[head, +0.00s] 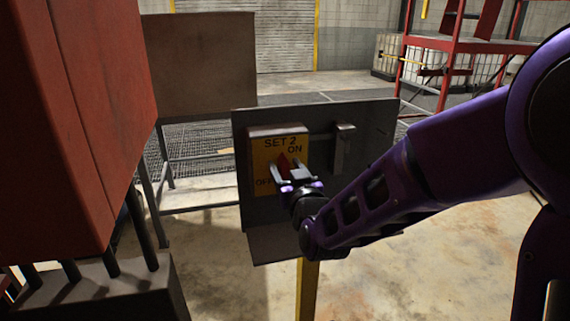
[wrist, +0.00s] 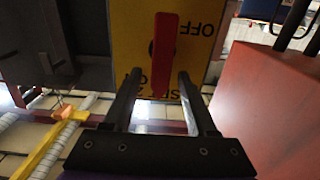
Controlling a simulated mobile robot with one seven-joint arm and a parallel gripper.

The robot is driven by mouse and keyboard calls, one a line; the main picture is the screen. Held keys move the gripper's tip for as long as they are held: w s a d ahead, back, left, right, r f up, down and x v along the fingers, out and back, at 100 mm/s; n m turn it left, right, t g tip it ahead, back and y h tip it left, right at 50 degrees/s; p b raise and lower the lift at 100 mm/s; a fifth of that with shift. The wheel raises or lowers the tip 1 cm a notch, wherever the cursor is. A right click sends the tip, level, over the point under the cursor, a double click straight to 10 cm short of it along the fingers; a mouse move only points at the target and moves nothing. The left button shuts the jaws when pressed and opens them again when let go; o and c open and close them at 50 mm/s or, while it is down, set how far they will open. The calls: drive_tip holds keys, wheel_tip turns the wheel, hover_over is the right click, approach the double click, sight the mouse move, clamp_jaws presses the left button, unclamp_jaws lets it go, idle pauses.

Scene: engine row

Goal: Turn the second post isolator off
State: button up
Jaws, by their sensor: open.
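The isolator is a yellow plate (head: 261,157) marked SET 2, ON and OFF, on a grey panel on a post. Its red handle (head: 283,163) is partly hidden by my gripper (head: 289,172) in the head view. The wrist view shows the plate (wrist: 205,50) upside down, with the red handle (wrist: 164,50) running straight up and down the picture, in line with the SET 2 lettering. My gripper (wrist: 159,75) is open, its fingers on either side of the handle's lower end there. Gaps show beside the handle; contact cannot be told.
A grey box (head: 343,147) is fixed to the panel (head: 375,125) right of the plate. A large red cabinet (head: 85,110) stands close on the left, also in the wrist view (wrist: 275,110). A yellow post (head: 309,290) carries the panel.

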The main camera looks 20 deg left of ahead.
clamp_jaws()
idle(0.3)
drive_tip(key=shift+f+n+b, duration=0.15)
drive_tip(key=shift+n+b, duration=0.15)
drive_tip(key=shift+b, duration=0.25)
drive_tip(key=b, duration=0.1)
drive_tip(key=n+b, duration=0.1)
drive_tip(key=b, duration=0.1)
drive_tip(key=n+b, duration=0.1)
drive_tip(key=shift+s+a+f+b, duration=0.2)
drive_tip(key=shift+s+a+b, duration=0.05)
drive_tip(key=shift+a+b, duration=0.1)
drive_tip(key=shift+s+a+f+n+b, duration=0.3)
drive_tip(key=shift+n+b, duration=0.6)
drive_tip(key=shift+n, duration=1.65)
drive_tip(key=shift+s+a+f+n+b, duration=0.1)
drive_tip(key=shift+a+f+n+b, duration=0.55)
drive_tip(key=shift+n, duration=1.85)
drive_tip(key=shift+s+d+f+n+b, duration=0.15)
drive_tip(key=shift+n+b, duration=1)
drive_tip(key=shift+n, duration=1.4)
drive_tip(key=shift+a+n, duration=0.1)
drive_tip(key=shift+n, duration=0.2)
